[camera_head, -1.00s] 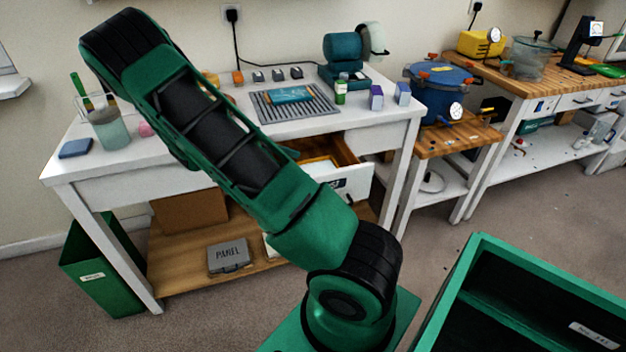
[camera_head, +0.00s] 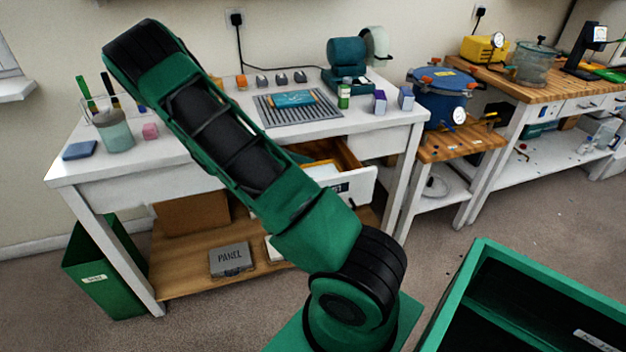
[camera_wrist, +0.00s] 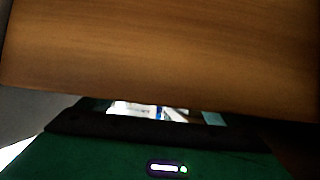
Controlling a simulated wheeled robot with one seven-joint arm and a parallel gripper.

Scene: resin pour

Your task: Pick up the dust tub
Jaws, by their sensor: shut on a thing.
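I cannot pick out the dust tub in either view. My gripper (camera_wrist: 165,145) shows only as a green and black housing with a small light at the bottom of the wrist view. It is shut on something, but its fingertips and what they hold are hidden. A brown wood-grained surface (camera_wrist: 160,50), very close, fills the upper wrist view; I cannot tell what it belongs to. In the head view my arm hides the gripper. The open drawer (camera_head: 352,187) of the white bench is partly behind my arm.
A blue pot (camera_head: 440,100) stands at right. A green open box (camera_head: 455,290) is at lower right; floor between is clear.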

